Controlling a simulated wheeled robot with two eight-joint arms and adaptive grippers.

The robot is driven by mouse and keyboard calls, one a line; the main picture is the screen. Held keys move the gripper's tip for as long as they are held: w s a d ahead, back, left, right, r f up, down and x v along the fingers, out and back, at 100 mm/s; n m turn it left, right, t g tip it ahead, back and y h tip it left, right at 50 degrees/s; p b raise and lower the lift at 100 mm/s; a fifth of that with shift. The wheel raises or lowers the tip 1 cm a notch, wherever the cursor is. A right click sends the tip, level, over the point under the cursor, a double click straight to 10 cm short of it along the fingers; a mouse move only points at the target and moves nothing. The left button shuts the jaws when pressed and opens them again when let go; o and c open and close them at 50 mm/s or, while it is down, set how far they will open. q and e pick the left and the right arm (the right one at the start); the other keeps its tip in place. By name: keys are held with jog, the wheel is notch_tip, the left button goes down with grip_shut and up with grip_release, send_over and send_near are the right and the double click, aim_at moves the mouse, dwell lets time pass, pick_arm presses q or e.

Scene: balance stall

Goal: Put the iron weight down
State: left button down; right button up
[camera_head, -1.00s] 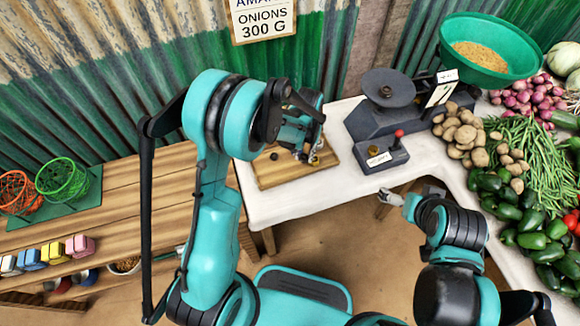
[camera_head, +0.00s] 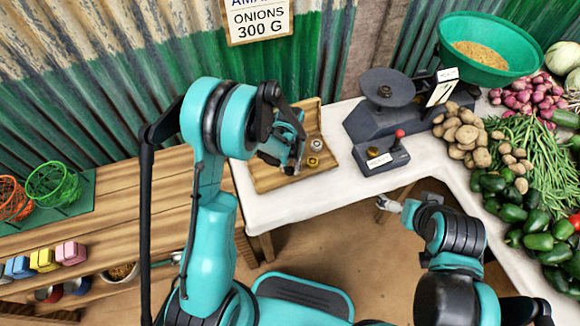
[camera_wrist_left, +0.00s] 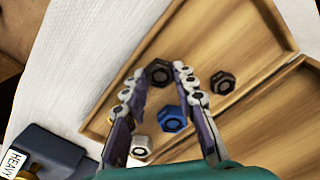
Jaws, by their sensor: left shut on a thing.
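The dark grey hexagonal iron weight (camera_wrist_left: 160,72) is between the fingertips of my left gripper (camera_wrist_left: 160,76) in the left wrist view. That gripper is shut on it, above the wooden tray (camera_wrist_left: 248,40); I cannot tell whether the weight touches the tray. In the head view my left gripper (camera_head: 292,166) is over the tray (camera_head: 262,180), and the iron weight is hidden. A blue weight (camera_wrist_left: 172,120), a dark brown weight (camera_wrist_left: 222,82) and a silver weight (camera_wrist_left: 140,147) are in the tray. My right gripper (camera_head: 386,204) is near the table's front edge; its opening is unclear.
The dark scale (camera_head: 388,90) and a box with a red-knobbed lever (camera_head: 380,158) stand right of the tray. Potatoes (camera_head: 462,132) and other vegetables fill the right side. White tabletop (camera_head: 325,190) is clear in front of the tray.

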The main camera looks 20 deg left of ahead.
pick_arm(q)
jog(key=c, duration=1.5)
grip_release()
jog(key=shift+f, duration=0.1)
jog(key=shift+r, duration=0.2)
notch_tip(320, 180, up, 11)
jog(key=p, duration=0.5)
notch_tip(320, 180, up, 13)
jog(key=t, duration=0.3)
send_over(290, 170)
jog(key=s+a, duration=0.2)
jog(key=s, duration=0.5)
jog(key=shift+s+a+r+t, duration=0.15)
jog(key=shift+s+r+t, duration=0.5)
jog(key=shift+s, duration=1)
jog(key=shift+s+a+r+t, duration=0.1)
jog(key=shift+s+r+t, duration=0.55)
jog(key=shift+s, duration=0.95)
jog(key=shift+s+a+r+t, duration=0.15)
jog(key=shift+s+r+t, duration=0.5)
jog(key=shift+s, duration=1)
jog(key=shift+f, duration=0.2)
